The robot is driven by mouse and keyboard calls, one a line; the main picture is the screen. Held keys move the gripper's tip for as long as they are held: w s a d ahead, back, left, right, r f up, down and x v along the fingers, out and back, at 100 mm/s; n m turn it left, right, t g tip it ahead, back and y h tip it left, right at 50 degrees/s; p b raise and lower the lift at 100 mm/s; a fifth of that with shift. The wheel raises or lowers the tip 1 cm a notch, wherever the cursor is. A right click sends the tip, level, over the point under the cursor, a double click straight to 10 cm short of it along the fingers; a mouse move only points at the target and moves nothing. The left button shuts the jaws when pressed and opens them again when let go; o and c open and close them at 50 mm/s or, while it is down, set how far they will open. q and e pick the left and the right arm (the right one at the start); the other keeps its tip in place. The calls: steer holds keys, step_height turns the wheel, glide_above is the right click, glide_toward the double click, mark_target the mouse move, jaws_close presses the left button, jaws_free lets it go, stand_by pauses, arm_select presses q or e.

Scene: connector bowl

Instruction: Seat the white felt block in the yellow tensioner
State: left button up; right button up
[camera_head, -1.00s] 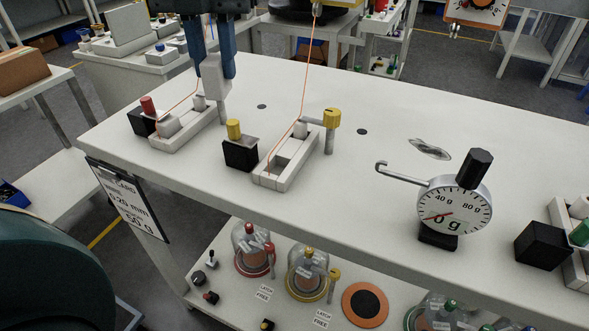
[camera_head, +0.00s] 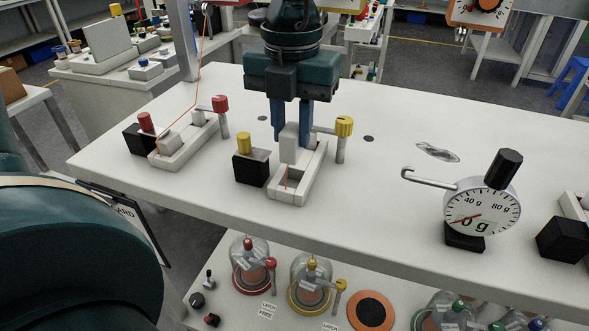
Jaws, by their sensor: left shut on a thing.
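The yellow tensioner is a white frame (camera_head: 286,196) with an open slot, a yellow knob (camera_head: 344,127) on a post at its right, and a black block with a yellow cap (camera_head: 251,165) at its left. My left gripper (camera_head: 291,130) points down over its far part, with its blue fingers shut on the white felt block (camera_head: 289,144). The block is upright, its lower end at the slot's far part. I cannot tell whether it touches the frame. An orange wire shows in the slot's near part; the rest is hidden. My right gripper is not in view.
The red tensioner (camera_head: 186,157) stands at the left. A dial gauge (camera_head: 481,212) with a hooked arm stands at the right, and a flat silvery piece (camera_head: 438,152) lies behind it. The table between the yellow tensioner and gauge is clear.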

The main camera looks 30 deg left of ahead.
mark_target(292, 162)
arm_select(q)
step_height(292, 162, down, 2)
steer(key=shift+f, duration=0.2)
step_height(292, 162, down, 4)
steer(key=shift+r, duration=0.15)
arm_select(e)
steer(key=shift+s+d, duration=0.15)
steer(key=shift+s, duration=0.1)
arm_select(q)
steer(key=shift+f+b, duration=0.25)
steer(key=shift+b, duration=0.15)
steer(key=o, duration=0.5)
steer(key=shift+o, duration=0.9)
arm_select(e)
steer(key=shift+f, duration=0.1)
